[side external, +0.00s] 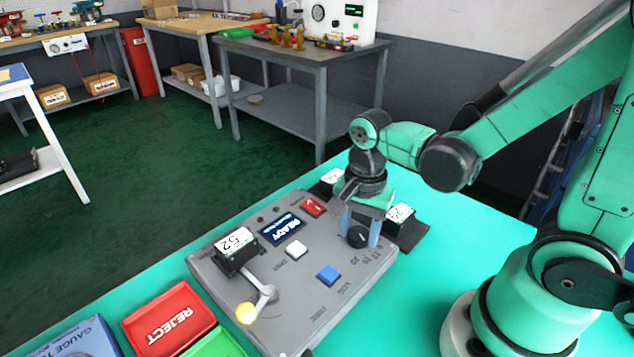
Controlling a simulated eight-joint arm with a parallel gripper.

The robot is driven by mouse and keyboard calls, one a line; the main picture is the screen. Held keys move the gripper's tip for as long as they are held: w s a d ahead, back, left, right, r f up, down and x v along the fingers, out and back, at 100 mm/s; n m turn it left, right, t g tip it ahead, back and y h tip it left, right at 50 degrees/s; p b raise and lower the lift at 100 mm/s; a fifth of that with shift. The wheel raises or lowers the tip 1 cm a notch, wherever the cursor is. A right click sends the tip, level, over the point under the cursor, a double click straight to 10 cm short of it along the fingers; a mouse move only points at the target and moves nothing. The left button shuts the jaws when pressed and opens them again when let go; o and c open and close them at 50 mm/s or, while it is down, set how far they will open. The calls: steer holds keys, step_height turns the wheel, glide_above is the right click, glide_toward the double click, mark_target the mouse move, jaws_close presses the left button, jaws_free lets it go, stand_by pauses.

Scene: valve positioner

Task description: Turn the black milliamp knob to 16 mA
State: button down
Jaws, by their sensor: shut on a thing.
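The black milliamp knob (357,237) sits near the right end of a grey panel box (310,305), with small printed marks around it. My gripper (361,232) points down over it, with one blue finger on each side of the knob, shut on it. The knob's pointer and the scale numbers are too small to read, and the fingers hide part of the dial. A dark blue display (282,229) on the panel reads "READY".
A red REJECT tray (168,318) lies left on the green table.

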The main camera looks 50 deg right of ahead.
mark_target(359, 232)
steer(key=shift+m, duration=0.5)
steer(key=shift+c, duration=1.7)
jaws_free()
steer(key=shift+r, duration=2.85)
